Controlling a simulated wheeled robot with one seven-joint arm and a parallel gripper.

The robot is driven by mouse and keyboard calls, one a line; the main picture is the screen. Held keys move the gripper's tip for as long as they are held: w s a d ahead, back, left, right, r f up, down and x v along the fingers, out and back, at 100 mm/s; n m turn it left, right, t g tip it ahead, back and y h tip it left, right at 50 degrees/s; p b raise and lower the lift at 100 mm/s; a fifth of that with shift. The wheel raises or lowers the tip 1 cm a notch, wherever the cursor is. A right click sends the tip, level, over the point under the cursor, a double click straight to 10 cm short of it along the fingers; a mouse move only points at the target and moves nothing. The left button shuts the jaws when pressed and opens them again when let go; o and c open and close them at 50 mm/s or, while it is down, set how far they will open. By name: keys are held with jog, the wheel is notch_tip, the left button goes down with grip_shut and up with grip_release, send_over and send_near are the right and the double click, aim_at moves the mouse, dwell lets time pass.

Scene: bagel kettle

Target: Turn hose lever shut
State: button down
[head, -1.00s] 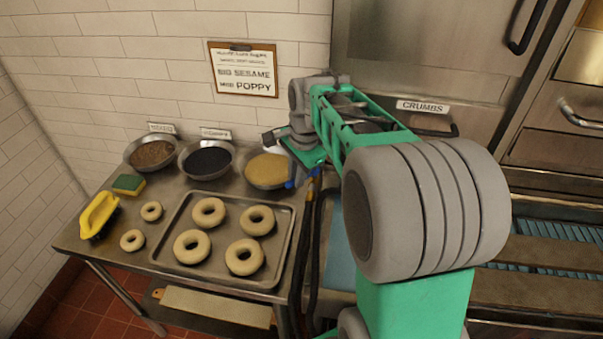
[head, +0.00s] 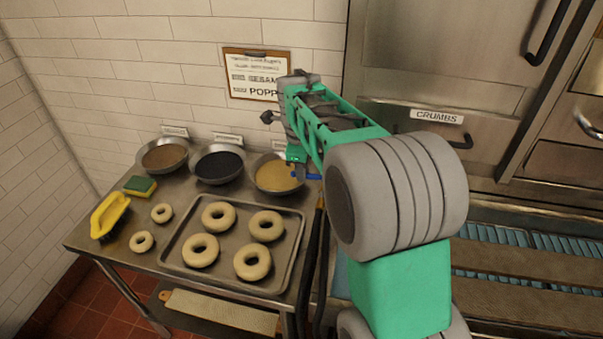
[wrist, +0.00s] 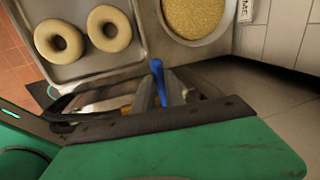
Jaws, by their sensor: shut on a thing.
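The hose lever, a small blue handle (wrist: 157,70), stands up at the middle of the wrist view. In the head view, blue (head: 312,177) shows at the table's right edge, beside the yellow seed bowl. My gripper (wrist: 160,88) is shut on the blue lever, with grey finger parts on both sides of it. In the head view my gripper (head: 298,164) reaches down at the lever, and my arm hides much of it. The dark hose (head: 318,250) hangs down along the table's right side. The lever's exact angle and the valve body are hard to make out.
A metal table holds a tray (head: 175,258) of bagels, seed bowls including the yellow one (head: 276,176), a sponge (head: 140,186) and a yellow-handled brush (head: 108,215). A steel cabinet (head: 440,60) stands behind on the right, with a conveyor-like machine (head: 530,270) below it.

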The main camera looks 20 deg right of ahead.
jog(key=shift+w+d+m, duration=0.1)
jog(key=shift+w+m, duration=0.1)
jog(key=shift+m, duration=0.1)
jog(key=c, duration=1.4)
grip_release()
jog(key=r, duration=0.2)
jog(key=s+r, duration=0.1)
jog(key=r, duration=0.2)
jog(key=a+r+b, duration=0.1)
jog(key=r, duration=0.1)
jog(key=shift+s+r, duration=0.15)
jog(key=shift+r, duration=0.2)
jog(key=s+a+f+n, duration=0.2)
jog(key=s+f+n, duration=0.1)
jog(key=s+n, duration=0.3)
jog(key=s+a+f+n+t, duration=0.1)
jog(key=s+a+f+n, duration=0.2)
jog(key=s+n, duration=0.4)
jog(key=s+a+f+n+t+y, duration=0.1)
jog(key=s+n, duration=0.5)
jog(key=n, duration=0.6)
jog(key=shift+s+a+f, duration=0.15)
jog(key=shift+a+f, duration=0.3)
jog(key=shift+f, duration=0.15)
jog(key=shift+s+a+f, duration=0.15)
jog(key=shift+a+f, duration=0.25)
jog(key=shift+f, duration=0.2)
